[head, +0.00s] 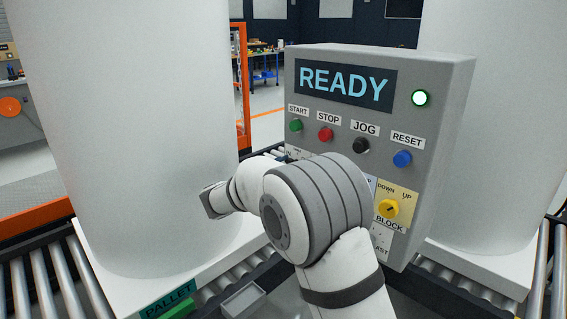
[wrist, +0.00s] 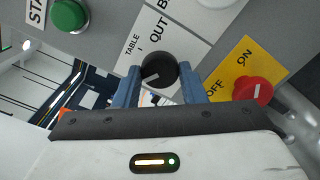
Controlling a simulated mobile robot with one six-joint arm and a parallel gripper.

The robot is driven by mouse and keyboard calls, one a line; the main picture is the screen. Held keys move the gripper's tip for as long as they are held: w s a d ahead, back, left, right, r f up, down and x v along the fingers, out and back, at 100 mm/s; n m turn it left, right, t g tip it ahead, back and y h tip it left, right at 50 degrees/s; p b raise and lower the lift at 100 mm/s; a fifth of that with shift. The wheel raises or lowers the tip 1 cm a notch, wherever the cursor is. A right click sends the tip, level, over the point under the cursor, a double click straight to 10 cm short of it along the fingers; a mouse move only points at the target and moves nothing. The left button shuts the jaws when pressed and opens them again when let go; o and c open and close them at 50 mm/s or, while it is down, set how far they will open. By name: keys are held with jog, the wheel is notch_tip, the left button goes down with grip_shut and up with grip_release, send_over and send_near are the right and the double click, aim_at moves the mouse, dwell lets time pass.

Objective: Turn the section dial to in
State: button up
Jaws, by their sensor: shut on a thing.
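In the wrist view a round black dial (wrist: 158,70) with a white pointer line sits on a white label plate. The lettering "TABLE", "OUT" and part of an "I" shows near it; no word "section" is legible. The pointer line slants toward the lower left of that picture. My gripper (wrist: 160,90) is shut on this dial, one blue finger on each side. The lower part of the label is hidden behind the gripper. In the head view my arm covers the dial and the gripper on the control panel (head: 436,135).
A red knob (wrist: 253,90) on a yellow OFF/ON plate lies close right of my gripper. The green START button (wrist: 69,15) is at upper left. The panel screen (head: 345,83) reads READY. A white tank (head: 130,120) on a pallet stands left of the panel, over rollers.

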jog(key=shift+a+n, duration=0.1)
jog(key=shift+n, duration=0.4)
jog(key=o, duration=1)
jog(key=v, duration=0.7)
jog(key=shift+s+a+p, duration=0.25)
jog(key=shift+s+p, duration=0.05)
jog(key=shift+p, duration=0.15)
